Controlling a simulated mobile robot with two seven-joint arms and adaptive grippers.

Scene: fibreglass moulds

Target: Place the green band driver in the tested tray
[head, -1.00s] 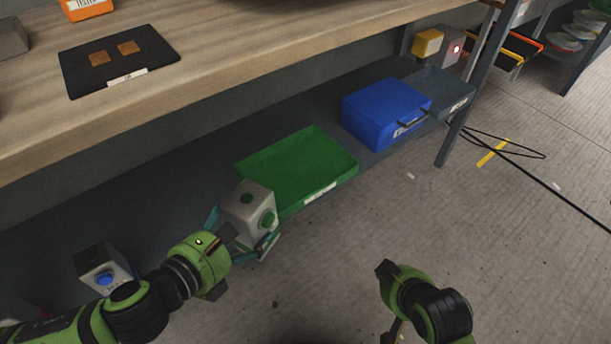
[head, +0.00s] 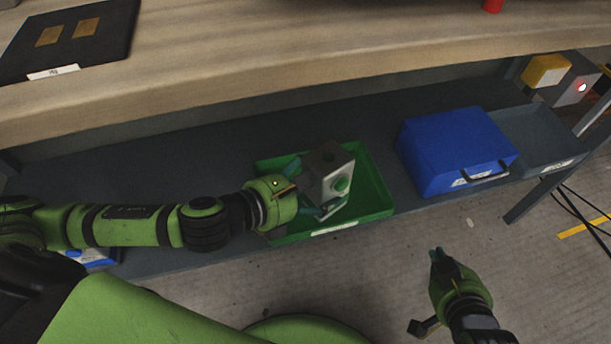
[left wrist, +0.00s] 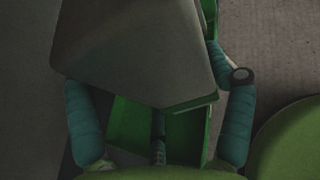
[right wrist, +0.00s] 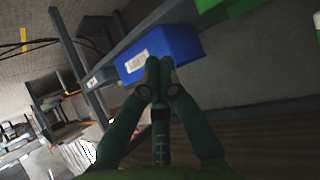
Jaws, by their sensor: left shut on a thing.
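The green band driver (head: 325,172) is a pale grey box with a dark top and a round green disc on its front. My left gripper (head: 311,190) is shut on it, and the box looks slightly tilted. In the head view it overlaps the green tray (head: 376,192) on the lower shelf; I cannot tell whether it touches the tray floor. The tray's label is too small to read. In the left wrist view the grey driver (left wrist: 130,45) fills the upper middle, between the teal fingers. My right gripper (head: 437,256) is empty, out over the floor; its fingertips (right wrist: 160,66) meet.
A workbench top (head: 250,60) overhangs the shelf. A partly hidden box with blue (head: 97,258) is at the lower left.

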